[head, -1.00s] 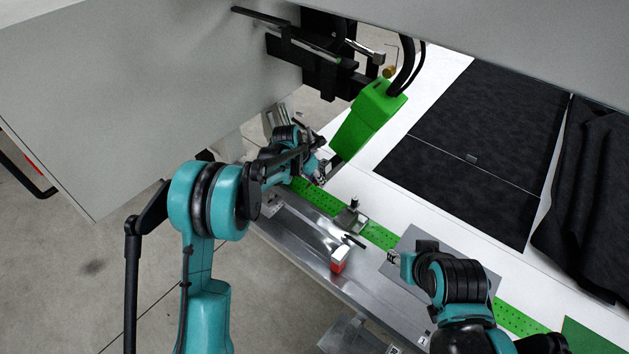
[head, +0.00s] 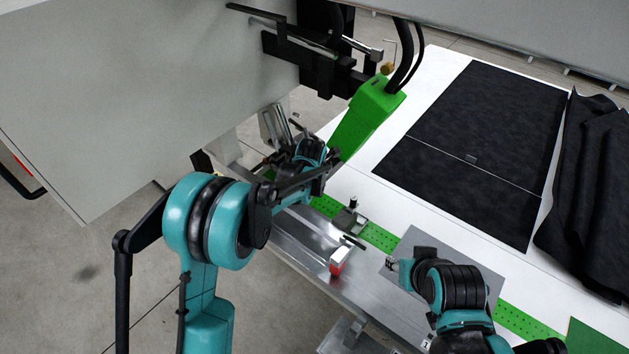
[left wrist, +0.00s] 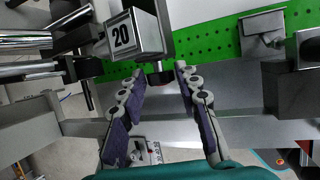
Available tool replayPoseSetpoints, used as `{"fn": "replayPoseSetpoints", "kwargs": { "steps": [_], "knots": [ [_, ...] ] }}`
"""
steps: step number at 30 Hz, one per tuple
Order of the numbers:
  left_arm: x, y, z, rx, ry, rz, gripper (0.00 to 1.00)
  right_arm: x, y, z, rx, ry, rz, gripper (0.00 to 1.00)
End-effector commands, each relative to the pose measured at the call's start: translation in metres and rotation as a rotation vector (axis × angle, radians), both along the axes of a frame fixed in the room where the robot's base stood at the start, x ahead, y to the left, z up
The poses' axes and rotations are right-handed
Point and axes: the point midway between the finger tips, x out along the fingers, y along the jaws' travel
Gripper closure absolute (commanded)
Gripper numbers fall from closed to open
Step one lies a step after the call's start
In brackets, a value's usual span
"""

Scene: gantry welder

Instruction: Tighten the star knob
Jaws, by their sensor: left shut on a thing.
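In the left wrist view a dark knob (left wrist: 159,78) sits under a grey block marked 20 (left wrist: 135,36). It is small and dark there, so its star shape cannot be made out. My left gripper (left wrist: 160,70) has its two purple-padded fingers on either side of this knob and is shut on it. In the head view the left arm reaches toward the far left of the bench beside the green welding head (head: 368,115), and the arm hides the knob. My right gripper (head: 391,264) is over the grey plate, far from the knob; its fingers are too small to read.
A green perforated strip (head: 381,237) runs along the metal bench. A small clamp-like fixture (head: 349,218) and a red-and-white block (head: 339,261) stand on the bench. Black sheets (head: 480,150) cover the white table behind. A large grey machine panel (head: 110,100) rises at the left.

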Motion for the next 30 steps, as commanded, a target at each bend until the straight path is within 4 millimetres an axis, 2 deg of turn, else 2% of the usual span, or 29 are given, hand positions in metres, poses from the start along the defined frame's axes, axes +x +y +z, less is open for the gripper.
{"fn": "replayPoseSetpoints", "kwargs": {
  "steps": [4,5,6,7,15,19,23,30],
  "knots": [
    [0.0,0.0,0.0,0.0,0.0,0.0,0.96,0.0,0.0,0.0,0.0,0.0,0.0,0.6],
    [0.0,0.0,0.0,0.001,0.001,0.0,0.6,0.0,0.0,0.0,0.0,0.0,0.0,0.6],
    [0.0,0.0,0.0,0.001,0.001,0.0,0.49,0.0,0.0,0.0,0.0,0.0,0.0,0.6],
    [0.0,0.0,0.0,0.001,0.001,0.0,0.47,0.0,0.0,0.0,0.0,0.0,0.0,0.6],
    [0.0,0.0,0.0,0.0,0.001,0.0,0.47,0.0,0.0,0.0,0.0,0.0,0.0,0.6],
    [-0.004,0.0,0.008,-0.001,0.001,0.0,0.47,0.0,0.0,0.0,0.0,0.0,0.0,0.6],
    [-0.015,0.0,0.028,-0.001,0.001,0.0,0.47,0.0,0.0,0.0,0.0,0.0,0.0,0.6],
    [-0.039,0.002,0.074,0.0,0.001,0.0,0.47,0.0,0.0,0.0,0.0,0.0,0.0,0.6]
  ]
}}
